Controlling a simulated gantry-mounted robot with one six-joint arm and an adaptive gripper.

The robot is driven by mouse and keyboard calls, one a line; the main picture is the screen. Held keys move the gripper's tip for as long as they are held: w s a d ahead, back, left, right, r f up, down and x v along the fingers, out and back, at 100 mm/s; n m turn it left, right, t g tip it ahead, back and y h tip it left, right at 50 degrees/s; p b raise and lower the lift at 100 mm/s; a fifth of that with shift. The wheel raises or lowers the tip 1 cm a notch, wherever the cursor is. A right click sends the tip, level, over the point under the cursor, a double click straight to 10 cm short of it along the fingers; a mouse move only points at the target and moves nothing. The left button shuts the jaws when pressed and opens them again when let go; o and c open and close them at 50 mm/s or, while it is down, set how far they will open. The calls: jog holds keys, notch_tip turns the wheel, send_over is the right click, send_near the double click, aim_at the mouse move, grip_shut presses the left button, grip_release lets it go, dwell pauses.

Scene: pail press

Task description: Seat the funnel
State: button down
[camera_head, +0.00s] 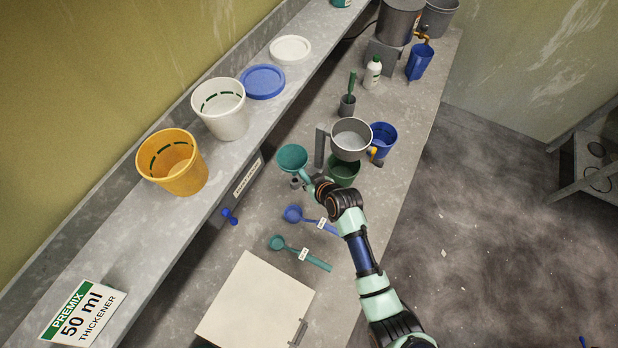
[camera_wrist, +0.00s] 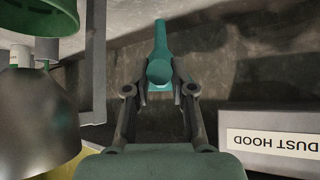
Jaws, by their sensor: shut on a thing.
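The teal funnel (camera_head: 292,158) shows its wide round mouth in the head view, above the bench by the shelf edge. My gripper (camera_head: 308,180) is at its lower right side. In the wrist view my gripper (camera_wrist: 160,88) is shut on a teal part of the funnel (camera_wrist: 159,70), whose narrow end points up the picture. A small grey piece (camera_head: 296,182) shows just below the funnel; whether they touch is unclear. A grey metal vessel (camera_head: 350,132) stands right of the funnel, over a dark green container (camera_head: 343,173). My arm hides part of that area.
A blue jug (camera_head: 382,137) stands right of the metal vessel. A blue scoop (camera_head: 293,214) and a teal scoop (camera_head: 277,243) lie nearer, by a pale board (camera_head: 255,303). The raised shelf (camera_head: 130,245) holds a yellow pail (camera_head: 183,178) and a white pail (camera_head: 228,122).

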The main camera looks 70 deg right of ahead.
jog(key=shift+r+p, duration=0.1)
jog(key=shift+p, duration=0.25)
jog(key=shift+f+b, duration=1.85)
jog(key=shift+f, duration=0.6)
jog(key=shift+f+b, duration=1.9)
jog(key=shift+f, duration=0.5)
jog(key=c, duration=0.9)
grip_release()
jog(key=shift+s, duration=0.1)
